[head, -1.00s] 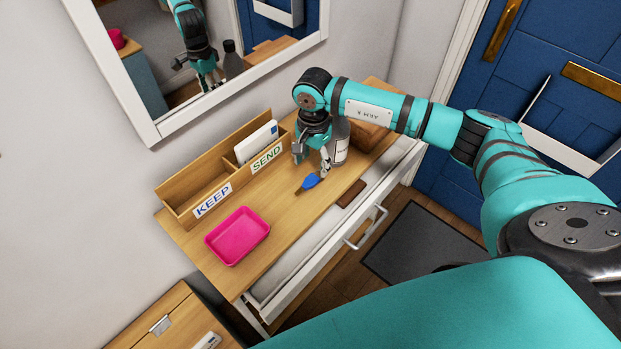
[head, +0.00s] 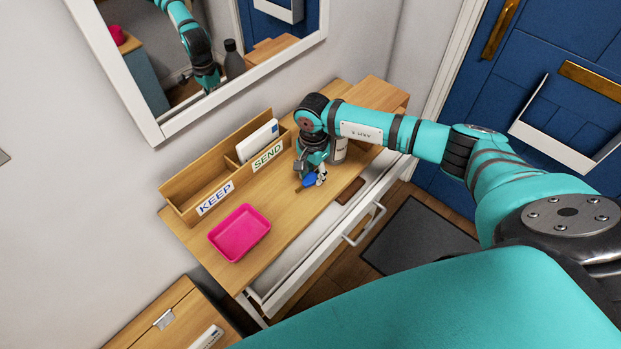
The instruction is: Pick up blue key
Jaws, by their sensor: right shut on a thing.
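The blue key (head: 309,179) is on the wooden table top (head: 268,223), to the right of the pink tray. My right gripper (head: 314,178) reaches down over it from the right and is shut on the blue key. The fingers partly cover the key, and I cannot tell whether it is off the table surface. My left gripper is not in view.
A pink tray (head: 239,233) lies on the table. A wooden organizer marked KEEP (head: 215,198) and SEND (head: 267,156) stands behind it. A bottle (head: 338,150) stands close behind my gripper. A brown object (head: 350,191) lies near the open drawer.

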